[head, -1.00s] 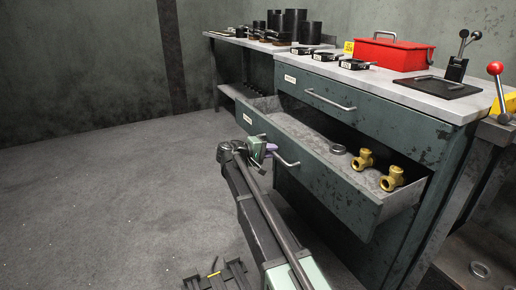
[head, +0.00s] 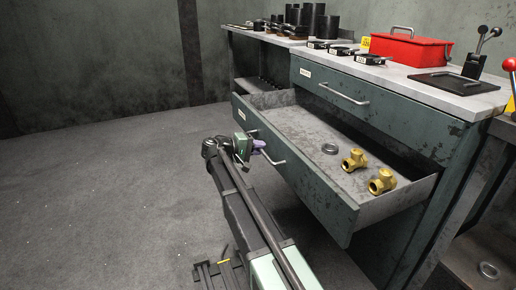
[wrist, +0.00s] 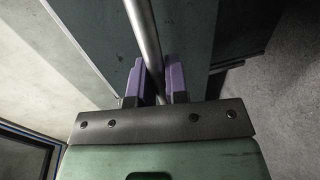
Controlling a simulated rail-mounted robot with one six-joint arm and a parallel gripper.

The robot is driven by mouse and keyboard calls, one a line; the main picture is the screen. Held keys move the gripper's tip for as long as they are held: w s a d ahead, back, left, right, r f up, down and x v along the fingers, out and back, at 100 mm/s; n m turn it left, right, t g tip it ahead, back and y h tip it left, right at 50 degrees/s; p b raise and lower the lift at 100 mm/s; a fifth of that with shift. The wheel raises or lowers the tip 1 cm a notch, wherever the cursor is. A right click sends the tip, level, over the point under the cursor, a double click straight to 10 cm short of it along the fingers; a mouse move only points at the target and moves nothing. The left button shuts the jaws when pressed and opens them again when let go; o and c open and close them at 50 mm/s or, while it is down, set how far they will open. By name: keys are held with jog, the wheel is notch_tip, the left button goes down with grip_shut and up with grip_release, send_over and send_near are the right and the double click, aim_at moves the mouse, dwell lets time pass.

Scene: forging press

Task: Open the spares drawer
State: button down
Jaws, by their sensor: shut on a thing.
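The spares drawer (head: 345,215) is the lower drawer of the dark green cabinet, and it stands well out from the front. Inside lie two brass fittings (head: 354,160) (head: 382,181) and a grey ring (head: 329,148). My gripper (head: 258,147) is at the left part of the drawer's bar handle (head: 274,157). In the wrist view the purple fingers (wrist: 156,83) are on both sides of the handle bar (wrist: 143,30), shut on it. The fingertips are small and partly hidden in the head view.
A closed upper drawer (head: 385,110) with its own handle is above. The worktop (head: 420,78) holds a red toolbox (head: 408,47), black clamps and a lever. Open floor (head: 90,200) lies to the left.

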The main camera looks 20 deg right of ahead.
jog(key=c, duration=1.1)
grip_release()
jog(key=shift+c, duration=0.2)
jog(key=a+r+p, duration=0.2)
jog(key=a, duration=0.8)
jog(key=shift+a, duration=0.25)
